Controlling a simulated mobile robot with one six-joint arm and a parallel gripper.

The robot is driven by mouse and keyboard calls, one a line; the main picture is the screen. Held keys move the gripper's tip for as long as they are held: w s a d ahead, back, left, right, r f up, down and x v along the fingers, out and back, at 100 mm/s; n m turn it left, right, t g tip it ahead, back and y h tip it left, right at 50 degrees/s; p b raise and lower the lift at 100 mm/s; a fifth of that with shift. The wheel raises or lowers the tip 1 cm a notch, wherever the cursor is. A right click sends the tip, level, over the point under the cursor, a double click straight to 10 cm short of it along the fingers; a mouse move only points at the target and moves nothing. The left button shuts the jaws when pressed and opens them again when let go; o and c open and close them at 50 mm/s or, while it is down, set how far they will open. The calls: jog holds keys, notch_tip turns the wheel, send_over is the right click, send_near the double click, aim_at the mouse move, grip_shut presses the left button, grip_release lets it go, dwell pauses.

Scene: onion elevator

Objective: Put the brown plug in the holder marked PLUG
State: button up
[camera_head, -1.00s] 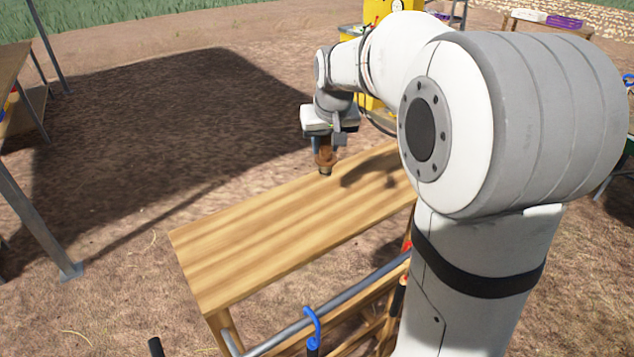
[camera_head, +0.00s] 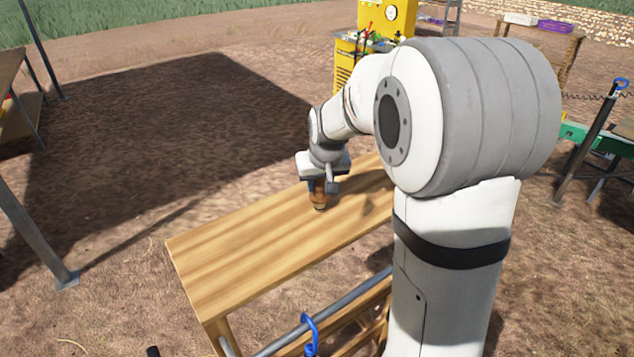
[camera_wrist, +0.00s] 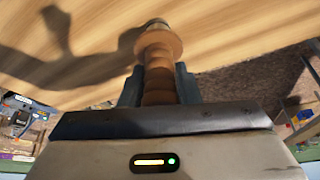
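The brown plug (camera_wrist: 158,62) is between the two dark fingers of my gripper (camera_wrist: 158,88) in the wrist view, and the fingers are shut on it. Its darker tip points away from the gripper, over the wooden table. In the head view the plug (camera_head: 319,197) hangs below my gripper (camera_head: 320,184), low over the wooden table (camera_head: 245,255). I cannot tell whether its tip touches the tabletop. I cannot make out a holder marked PLUG in either view; part of the table is hidden behind my arm.
The visible tabletop is bare at the left. A metal rail and a blue hook (camera_head: 311,330) are along the table's front side. A yellow cabinet (camera_head: 386,18) stands behind. A green bench (camera_head: 600,135) stands at the right, and a shelf stands at the left edge.

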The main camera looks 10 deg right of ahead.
jog(key=o, duration=0.4)
jog(key=shift+r, duration=0.1)
